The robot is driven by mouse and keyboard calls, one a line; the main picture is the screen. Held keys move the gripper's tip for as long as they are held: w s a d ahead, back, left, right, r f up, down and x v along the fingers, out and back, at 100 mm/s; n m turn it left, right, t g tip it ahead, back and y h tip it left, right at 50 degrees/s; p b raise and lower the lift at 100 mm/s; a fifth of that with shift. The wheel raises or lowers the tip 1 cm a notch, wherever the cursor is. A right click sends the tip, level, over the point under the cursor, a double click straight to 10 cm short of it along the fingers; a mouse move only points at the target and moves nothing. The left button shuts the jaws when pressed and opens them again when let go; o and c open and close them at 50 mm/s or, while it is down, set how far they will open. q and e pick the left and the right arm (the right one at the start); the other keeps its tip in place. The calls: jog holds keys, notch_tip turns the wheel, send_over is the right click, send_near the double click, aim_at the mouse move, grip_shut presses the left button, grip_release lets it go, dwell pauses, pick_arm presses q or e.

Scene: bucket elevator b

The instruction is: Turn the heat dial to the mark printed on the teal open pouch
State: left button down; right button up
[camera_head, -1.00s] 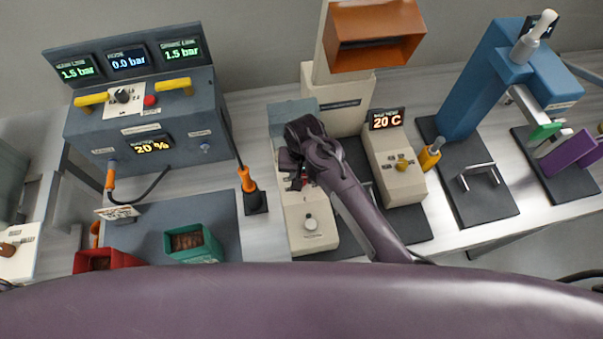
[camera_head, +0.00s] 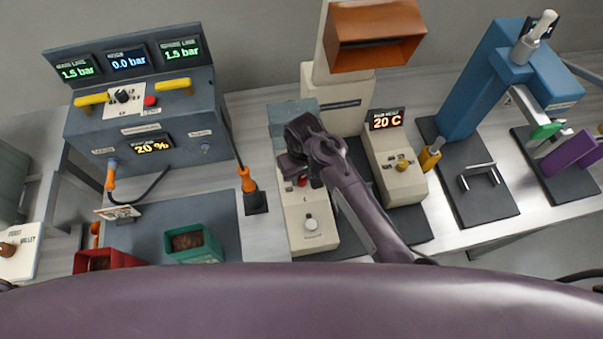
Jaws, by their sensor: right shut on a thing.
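The teal open pouch (camera_head: 195,256) stands on the grey mat at the lower left with brown contents inside. I cannot read a mark on it. A yellow dial (camera_head: 402,165) sits on the beige unit (camera_head: 405,188) whose display (camera_head: 386,120) reads 20 C. My right gripper (camera_head: 289,165) is left of that dial, over the neighbouring beige panel (camera_head: 306,214). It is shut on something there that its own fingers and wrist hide. My left gripper is not in view.
The beige panel has a red button (camera_head: 302,181) and a pale knob (camera_head: 311,224). A red container (camera_head: 95,260) stands left of the pouch. A grey console (camera_head: 140,115) stands at the back left. A blue press (camera_head: 480,85) stands to the right.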

jog(key=o, duration=1)
jog(key=shift+c, duration=0.2)
